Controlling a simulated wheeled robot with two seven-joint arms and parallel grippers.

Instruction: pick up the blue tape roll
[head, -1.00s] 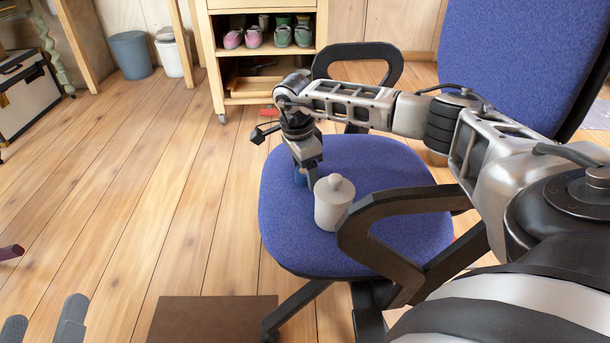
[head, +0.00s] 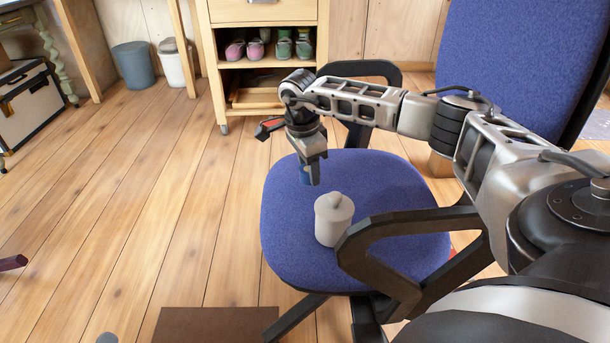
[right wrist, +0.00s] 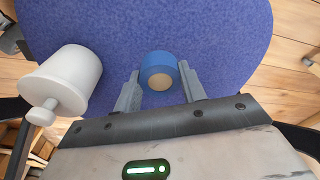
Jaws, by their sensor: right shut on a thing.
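The blue tape roll (head: 304,176) is between the fingers of my right gripper (head: 313,172), over the left part of the blue chair seat (head: 390,180). In the right wrist view, my right gripper (right wrist: 159,88) is shut on the blue tape roll (right wrist: 158,66), one finger on each side. The roll appears a little above the seat. In the head view, the fingers hide much of the roll. Only a grey tip of my left gripper (head: 107,338) shows at the bottom edge, so its opening is hidden.
A white lidded jar (head: 334,222) stands on the seat close to the roll; it is at the left in the right wrist view (right wrist: 65,78). The black chair armrest (head: 400,232) curves nearby. A shoe shelf (head: 268,62) stands behind. The floor at left is mostly clear.

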